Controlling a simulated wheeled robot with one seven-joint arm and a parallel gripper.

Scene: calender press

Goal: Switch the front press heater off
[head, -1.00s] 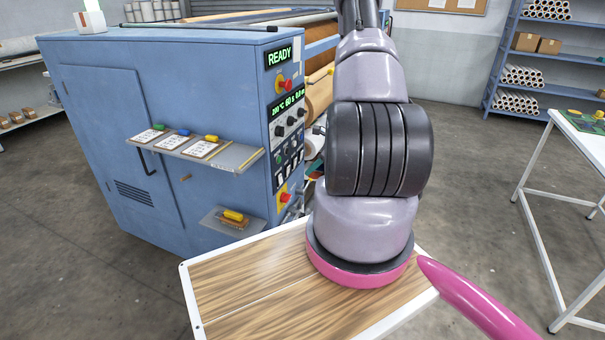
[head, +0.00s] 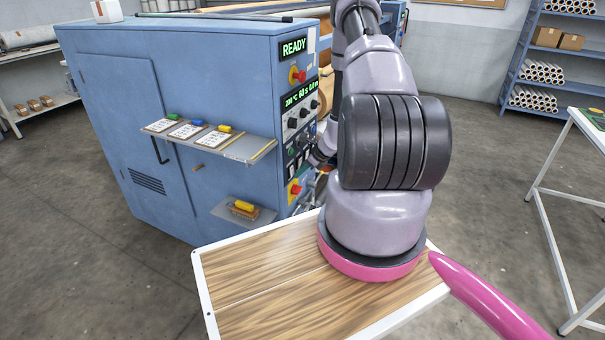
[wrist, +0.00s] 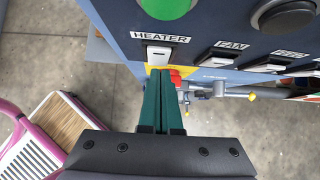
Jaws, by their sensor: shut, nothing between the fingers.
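The front press is a blue cabinet (head: 130,100) with a control panel (head: 298,120) on its right end, showing READY and 200 °C. In the wrist view the HEATER switch (wrist: 159,56) is a white rocker in a dark frame under its label. My gripper (wrist: 161,72) has dark green fingers, closed together and empty. Their tips are just below the HEATER switch in the picture; I cannot tell whether they touch it. The tips cover part of the area under the switch. In the head view my arm hides most of the gripper.
The FAN switch (wrist: 217,58) and another rocker (wrist: 272,64) sit to the right of HEATER. A green button (wrist: 165,8) and a black button (wrist: 284,16) are above. A red stop knob (head: 294,188) is low on the panel. A shelf (head: 245,148) with cards juts from the cabinet.

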